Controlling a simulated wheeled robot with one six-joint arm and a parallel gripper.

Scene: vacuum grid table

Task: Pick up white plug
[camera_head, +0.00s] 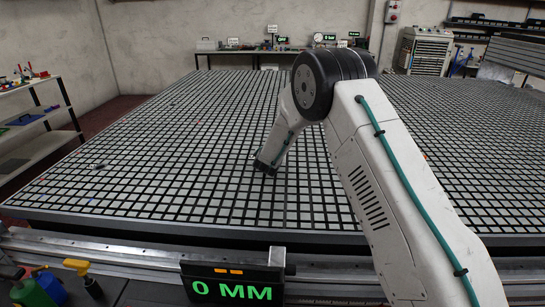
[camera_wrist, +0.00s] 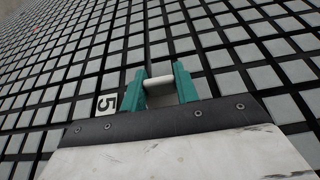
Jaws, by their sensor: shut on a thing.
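My gripper (camera_head: 267,167) is low over the grid table (camera_head: 150,180), left of the middle in the head view. In the wrist view its two green fingers (camera_wrist: 160,88) are shut on a white plug (camera_wrist: 158,82). The plug looks like a short white cylinder lying crosswise between the fingertips. In the head view I cannot make out the plug at the fingertips. I cannot tell whether the plug touches the table.
A dark small item (camera_head: 98,166) lies on the left of the table. A display reading 0 MM (camera_head: 232,286) stands at the front edge. Most of the grid is clear.

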